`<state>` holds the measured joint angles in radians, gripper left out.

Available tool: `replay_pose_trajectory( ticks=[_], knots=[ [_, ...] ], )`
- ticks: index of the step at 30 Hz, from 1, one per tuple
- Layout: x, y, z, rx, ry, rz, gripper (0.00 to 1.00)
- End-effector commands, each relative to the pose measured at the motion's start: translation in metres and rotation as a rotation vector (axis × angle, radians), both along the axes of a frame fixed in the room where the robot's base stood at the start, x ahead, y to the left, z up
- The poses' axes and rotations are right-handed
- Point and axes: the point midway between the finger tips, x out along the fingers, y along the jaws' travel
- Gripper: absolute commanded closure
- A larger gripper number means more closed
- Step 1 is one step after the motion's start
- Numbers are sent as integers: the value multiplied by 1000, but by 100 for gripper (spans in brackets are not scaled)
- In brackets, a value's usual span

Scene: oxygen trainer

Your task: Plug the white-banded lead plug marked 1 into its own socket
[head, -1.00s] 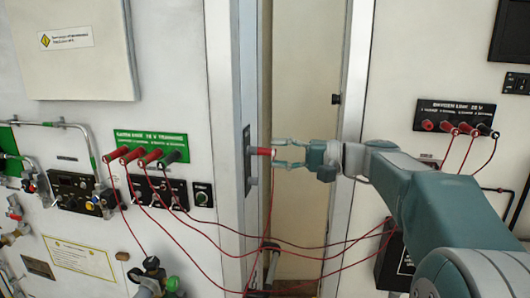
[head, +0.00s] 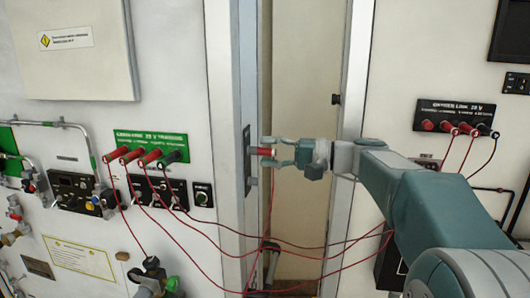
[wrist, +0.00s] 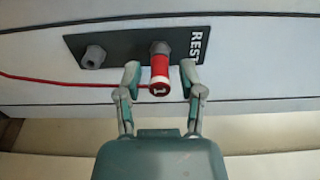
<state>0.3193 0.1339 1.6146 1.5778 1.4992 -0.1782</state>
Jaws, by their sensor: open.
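The red lead plug (wrist: 159,72) with a white band marked 1 sits on a holder of the dark REST plate (wrist: 120,47). In the head view the plug (head: 263,151) sticks out from the plate on the door-frame post. My gripper (wrist: 160,84) is open, with one finger on each side of the plug and a gap visible on both sides. In the head view my gripper (head: 277,152) reaches the plug from the right. A red lead runs from the plug. Which socket is its own cannot be told from these frames.
A green-labelled panel (head: 150,138) on the left wall holds several red and black plugs. A black-labelled panel (head: 455,112) on the right wall holds more. Red leads hang across the doorway below my arm. A second, empty grey holder (wrist: 93,57) is on the REST plate.

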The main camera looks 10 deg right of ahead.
Motion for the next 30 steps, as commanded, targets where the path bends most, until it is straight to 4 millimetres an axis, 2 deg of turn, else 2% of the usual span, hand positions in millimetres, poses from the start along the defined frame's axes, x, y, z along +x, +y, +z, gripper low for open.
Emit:
replay_pose_trajectory(
  ticks=[4, 7, 8, 16, 30],
  knots=[
    [0, 0, 0, 0, 0, 0, 50],
    [0, 0, 0, 0, 0, 0, 95],
    [0, 0, 0, 0, 0, 0, 100],
    [0, -1, 0, 0, 0, 0, 100],
    [-7, -17, 0, 0, 0, -1, 100]
  ],
)
